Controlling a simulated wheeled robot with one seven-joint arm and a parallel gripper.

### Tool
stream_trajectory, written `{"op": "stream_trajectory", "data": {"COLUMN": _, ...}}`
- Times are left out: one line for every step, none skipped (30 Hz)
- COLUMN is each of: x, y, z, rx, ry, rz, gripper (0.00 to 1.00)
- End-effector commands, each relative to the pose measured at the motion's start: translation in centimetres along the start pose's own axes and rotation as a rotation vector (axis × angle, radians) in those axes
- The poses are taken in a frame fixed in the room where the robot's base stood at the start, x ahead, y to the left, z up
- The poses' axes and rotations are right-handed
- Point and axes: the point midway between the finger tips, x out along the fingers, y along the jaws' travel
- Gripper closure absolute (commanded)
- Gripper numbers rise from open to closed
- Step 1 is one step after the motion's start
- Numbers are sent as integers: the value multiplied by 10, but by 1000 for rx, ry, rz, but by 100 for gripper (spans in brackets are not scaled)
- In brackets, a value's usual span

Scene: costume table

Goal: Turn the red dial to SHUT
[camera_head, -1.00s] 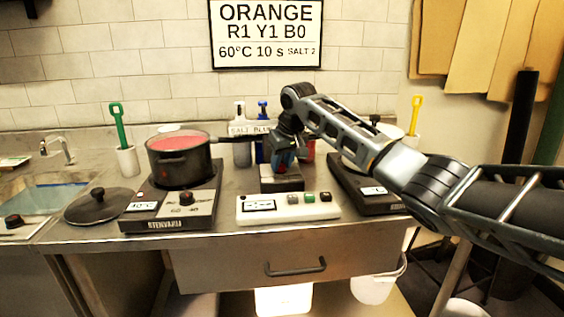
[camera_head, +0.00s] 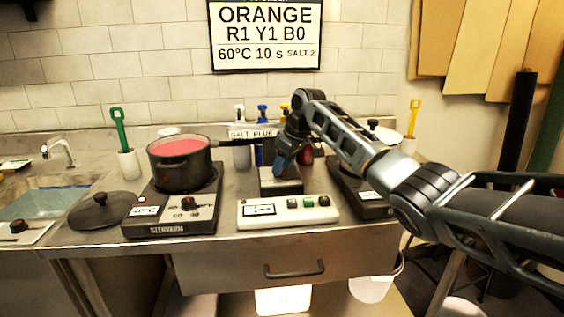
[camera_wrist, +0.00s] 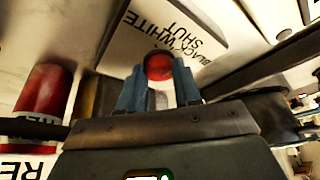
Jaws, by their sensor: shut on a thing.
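The red dial (camera_wrist: 158,66) shows between my blue fingertips in the wrist view, on a pale plate (camera_wrist: 120,45) lettered BLACK, WHITE and SHUT. The word SHUT shows on the side of the dial nearer the picture's right. My gripper (camera_wrist: 160,85) is shut on the dial. In the head view my gripper (camera_head: 283,164) reaches down onto the small dark box (camera_head: 282,186) at the middle of the counter. My fingers hide the dial there, and I cannot read its pointer.
A pot of red liquid (camera_head: 180,168) stands on the left hot plate (camera_head: 165,228). A white button panel (camera_head: 288,222) lies in front of the dial box. Bottles, including a blue one (camera_head: 259,155), stand behind. A second dark hot plate (camera_head: 345,190) is at the right.

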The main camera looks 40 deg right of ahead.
Motion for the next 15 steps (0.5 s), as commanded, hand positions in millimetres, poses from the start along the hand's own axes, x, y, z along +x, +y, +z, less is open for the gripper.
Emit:
{"op": "stream_trajectory", "data": {"x": 0, "y": 0, "z": 0, "rx": -31, "ry": 0, "rz": -17, "gripper": 97}}
{"op": "stream_trajectory", "data": {"x": 0, "y": 0, "z": 0, "rx": -54, "ry": 0, "rz": -26, "gripper": 97}}
{"op": "stream_trajectory", "data": {"x": 0, "y": 0, "z": 0, "rx": -83, "ry": 0, "rz": -38, "gripper": 97}}
{"op": "stream_trajectory", "data": {"x": 0, "y": 1, "z": 0, "rx": -104, "ry": -1, "rz": -46, "gripper": 97}}
{"op": "stream_trajectory", "data": {"x": 0, "y": 1, "z": -1, "rx": -124, "ry": 0, "rz": -54, "gripper": 97}}
{"op": "stream_trajectory", "data": {"x": 0, "y": 1, "z": -1, "rx": -150, "ry": 0, "rz": -64, "gripper": 97}}
{"op": "stream_trajectory", "data": {"x": 0, "y": 2, "z": -1, "rx": -168, "ry": 0, "rz": -71, "gripper": 97}}
{"op": "stream_trajectory", "data": {"x": 0, "y": 2, "z": -1, "rx": -186, "ry": 1, "rz": -77, "gripper": 97}}
{"op": "stream_trajectory", "data": {"x": 0, "y": 2, "z": -1, "rx": -207, "ry": 1, "rz": -86, "gripper": 97}}
{"op": "stream_trajectory", "data": {"x": 0, "y": 2, "z": -1, "rx": -223, "ry": 0, "rz": -93, "gripper": 97}}
{"op": "stream_trajectory", "data": {"x": 1, "y": 2, "z": -1, "rx": -236, "ry": 0, "rz": -99, "gripper": 97}}
{"op": "stream_trajectory", "data": {"x": 1, "y": 2, "z": -1, "rx": -254, "ry": 0, "rz": -106, "gripper": 97}}
{"op": "stream_trajectory", "data": {"x": 1, "y": 2, "z": -1, "rx": -266, "ry": 0, "rz": -111, "gripper": 97}}
{"op": "stream_trajectory", "data": {"x": 1, "y": 2, "z": -1, "rx": -276, "ry": 0, "rz": -115, "gripper": 97}}
{"op": "stream_trajectory", "data": {"x": 1, "y": 2, "z": -1, "rx": -289, "ry": 1, "rz": -120, "gripper": 97}}
